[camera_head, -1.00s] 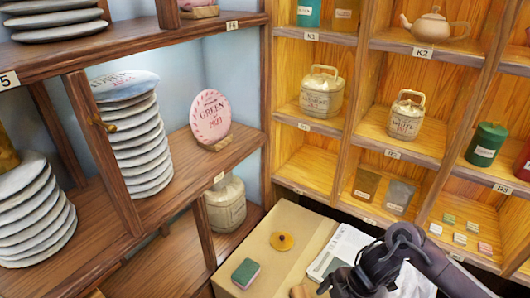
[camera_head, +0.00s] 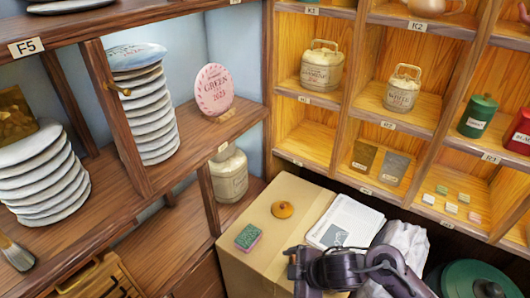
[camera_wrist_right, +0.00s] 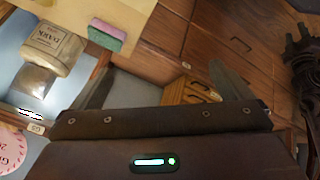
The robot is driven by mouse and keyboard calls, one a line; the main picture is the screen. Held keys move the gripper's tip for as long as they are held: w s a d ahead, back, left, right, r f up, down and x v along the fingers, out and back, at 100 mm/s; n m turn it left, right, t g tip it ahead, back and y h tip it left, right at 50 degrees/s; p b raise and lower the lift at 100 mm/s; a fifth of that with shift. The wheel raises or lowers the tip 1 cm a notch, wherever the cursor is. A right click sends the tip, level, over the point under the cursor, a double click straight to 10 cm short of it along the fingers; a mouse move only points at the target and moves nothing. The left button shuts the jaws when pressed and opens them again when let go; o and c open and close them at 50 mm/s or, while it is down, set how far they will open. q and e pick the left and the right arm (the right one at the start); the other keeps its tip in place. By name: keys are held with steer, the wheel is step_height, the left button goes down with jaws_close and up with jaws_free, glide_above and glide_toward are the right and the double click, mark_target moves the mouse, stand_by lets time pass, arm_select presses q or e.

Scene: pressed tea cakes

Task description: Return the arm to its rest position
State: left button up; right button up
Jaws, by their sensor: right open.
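My right arm comes in from the lower right in the head view. Its gripper (camera_head: 300,270) is over the front right part of the cardboard box (camera_head: 243,268), seen from behind and partly cut off by the frame's bottom. In the right wrist view the gripper's fingers (camera_wrist_right: 163,85) are spread wide with nothing between them. My left gripper is not seen in the head view. A dark jointed shape at the right edge of the wrist view is too unclear to name.
On the box lie an orange round lid (camera_head: 283,209), a green-and-pink sponge (camera_head: 248,236) and a newspaper (camera_head: 345,222). Shelves with stacked tea cakes (camera_head: 150,115) stand left, and cubbies with canisters (camera_head: 322,67) stand behind. A green lidded pot (camera_head: 470,278) is at lower right.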

steer(key=s+d+r+m+h, duration=0.3)
steer(key=s+d+m, duration=0.3)
steer(key=d+m, duration=0.15)
steer(key=s+d+r+m+h, duration=0.3)
steer(key=s+d+m, duration=0.25)
steer(key=m, duration=0.25)
step_height(320, 180, down, 28)
steer(key=s+f+g, duration=0.1)
steer(key=g, duration=0.1)
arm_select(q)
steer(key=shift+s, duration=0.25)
arm_select(e)
steer(key=s+d+f, duration=0.2)
steer(key=s+f, duration=0.7)
steer(key=s, duration=0.1)
steer(key=s+d+f+g, duration=0.1)
steer(key=s+d+f, duration=0.1)
steer(key=s+f, duration=0.8)
steer(key=shift+s+f, duration=0.3)
steer(key=shift+s, duration=0.05)
